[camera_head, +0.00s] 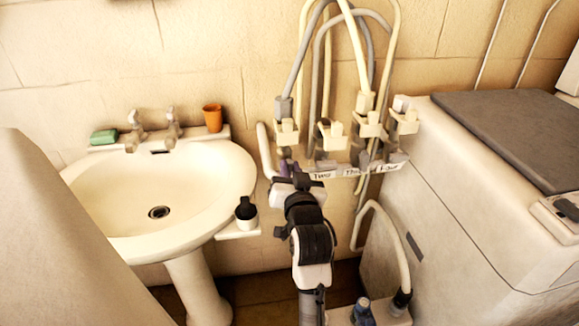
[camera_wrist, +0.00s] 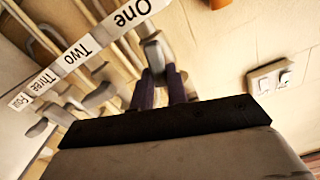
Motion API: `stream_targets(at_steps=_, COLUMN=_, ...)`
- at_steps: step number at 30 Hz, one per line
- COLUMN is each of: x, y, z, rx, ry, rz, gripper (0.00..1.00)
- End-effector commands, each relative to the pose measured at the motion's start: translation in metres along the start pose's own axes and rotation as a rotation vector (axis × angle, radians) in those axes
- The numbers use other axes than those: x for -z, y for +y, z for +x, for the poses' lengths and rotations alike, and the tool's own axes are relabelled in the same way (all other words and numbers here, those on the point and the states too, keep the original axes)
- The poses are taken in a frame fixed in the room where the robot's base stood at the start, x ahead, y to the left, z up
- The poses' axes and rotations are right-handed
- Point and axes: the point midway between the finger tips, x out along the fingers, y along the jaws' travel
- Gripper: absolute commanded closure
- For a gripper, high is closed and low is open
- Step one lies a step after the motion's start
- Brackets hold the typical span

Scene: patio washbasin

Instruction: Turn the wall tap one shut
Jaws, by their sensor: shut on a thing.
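The wall tap one is the leftmost in a row of taps on the wall in the head view (camera_head: 287,132). In the wrist view its grey lever (camera_wrist: 154,50) stands beside the label "One" (camera_wrist: 127,17). My gripper (camera_wrist: 161,72) has its two dark purple fingers on either side of the lever's end, shut on it. In the head view my gripper (camera_head: 283,167) reaches up to the row from below and hides the "One" label and most of this lever.
Taps labelled Two (camera_head: 325,175), Three and Four follow to the right, close together, with hoses above. A washbasin (camera_head: 200,185) with an orange cup (camera_head: 212,117) stands left. A dark bottle (camera_head: 246,209) stands near my arm. A washing machine (camera_head: 440,210) stands right.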

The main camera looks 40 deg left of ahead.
Motion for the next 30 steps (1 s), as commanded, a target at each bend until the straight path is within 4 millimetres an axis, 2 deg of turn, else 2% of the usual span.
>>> stream_targets(at_steps=30, x=-0.0003, y=0.0101, z=0.0003, rx=0.0, ry=0.002, rz=0.96, gripper=1.0)
